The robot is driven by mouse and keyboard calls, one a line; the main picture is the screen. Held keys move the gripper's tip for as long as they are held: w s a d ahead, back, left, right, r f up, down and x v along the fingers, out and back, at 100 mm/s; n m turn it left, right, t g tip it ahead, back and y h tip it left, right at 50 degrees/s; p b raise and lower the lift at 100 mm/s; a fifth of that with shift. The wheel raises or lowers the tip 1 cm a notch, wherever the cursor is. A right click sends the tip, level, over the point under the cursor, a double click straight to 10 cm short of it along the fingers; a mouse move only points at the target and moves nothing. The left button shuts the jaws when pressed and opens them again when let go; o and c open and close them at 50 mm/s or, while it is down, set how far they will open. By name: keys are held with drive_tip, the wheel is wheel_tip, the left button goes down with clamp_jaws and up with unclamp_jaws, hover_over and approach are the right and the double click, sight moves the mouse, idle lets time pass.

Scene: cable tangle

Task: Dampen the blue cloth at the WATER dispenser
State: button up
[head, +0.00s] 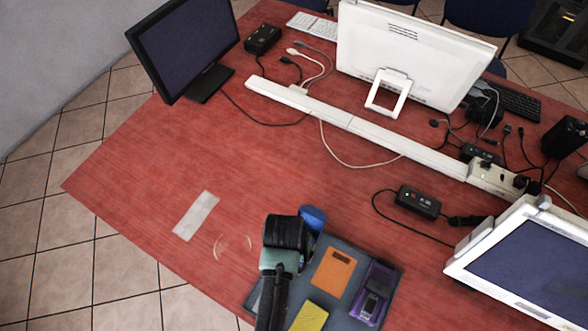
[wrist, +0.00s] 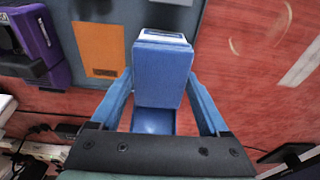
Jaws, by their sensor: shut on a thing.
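My gripper (wrist: 160,78) is shut on a blue block-like piece, which I take to be the folded blue cloth (wrist: 163,75). Its two blue fingers press on the sides. A white panel with a blue edge (wrist: 165,32) lies just beyond the held piece; its lettering cannot be read, so I cannot tell whether it is the WATER dispenser. In the head view my gripper (head: 285,235) is over the upper left of a grey tray (head: 340,247), and its fingertips are hidden. A blue thing (head: 312,217) shows just behind it.
The tray holds an orange pad (head: 334,272), a yellow pad (head: 310,317) and a purple item with a black part (head: 372,292). A pale strip (head: 196,215) lies left on the red table. Cables and a black box (head: 418,201) lie beyond; a monitor stands right.

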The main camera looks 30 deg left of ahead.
drive_tip(key=shift+f, duration=0.45)
idle(1.6)
drive_tip(key=shift+r, duration=0.15)
wheel_tip(320, 180, up, 7)
drive_tip(key=p, duration=0.7)
drive_tip(key=shift+p, duration=0.35)
idle(0.3)
